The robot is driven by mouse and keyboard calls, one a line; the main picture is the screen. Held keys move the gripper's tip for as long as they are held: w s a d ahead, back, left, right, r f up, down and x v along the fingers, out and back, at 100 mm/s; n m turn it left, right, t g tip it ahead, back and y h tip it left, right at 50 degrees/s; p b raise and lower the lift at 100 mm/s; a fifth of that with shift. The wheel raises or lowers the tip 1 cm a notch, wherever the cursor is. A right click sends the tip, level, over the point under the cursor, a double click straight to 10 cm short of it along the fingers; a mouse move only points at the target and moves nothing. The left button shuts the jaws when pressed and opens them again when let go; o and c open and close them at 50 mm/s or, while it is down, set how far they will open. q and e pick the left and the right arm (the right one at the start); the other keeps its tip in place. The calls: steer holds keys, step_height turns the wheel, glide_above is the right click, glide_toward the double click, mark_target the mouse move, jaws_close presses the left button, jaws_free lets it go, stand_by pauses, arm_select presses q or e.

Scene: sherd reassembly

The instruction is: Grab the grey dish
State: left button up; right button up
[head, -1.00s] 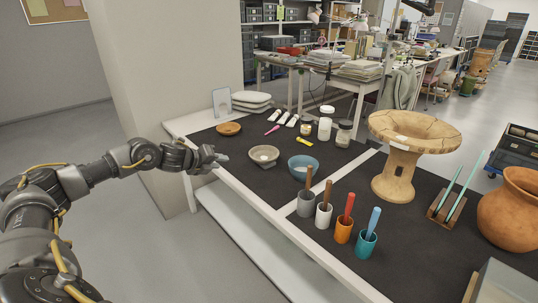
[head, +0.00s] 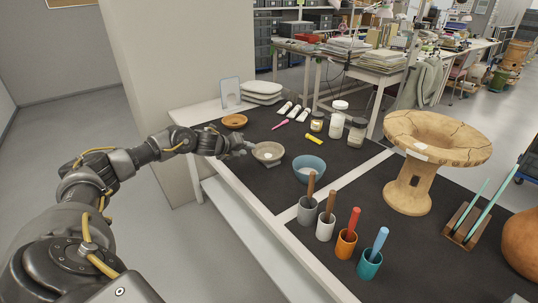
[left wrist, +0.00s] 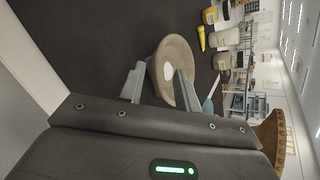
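The grey dish (head: 268,152), a shallow grey-beige bowl with a pale patch inside, sits on the dark mat near the table's front left edge. My left gripper (head: 245,147) is just left of it in the head view, low over the mat. In the left wrist view, the two fingers of the left gripper (left wrist: 160,84) are spread, with the near rim of the grey dish (left wrist: 173,50) at or between their tips. I cannot tell whether they touch it. My right gripper is not in view.
A blue bowl (head: 308,168) stands right of the dish, and a small orange-brown dish (head: 234,121) lies behind the gripper. Several cups with handled tools stand nearer the front. A large cracked pedestal vessel (head: 410,185) is to the right. White tubes and jars stand behind.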

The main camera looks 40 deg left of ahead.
mark_target(255, 150)
arm_select(q)
steer(key=shift+x, duration=2.9)
jaws_close()
steer(key=shift+r, duration=0.1)
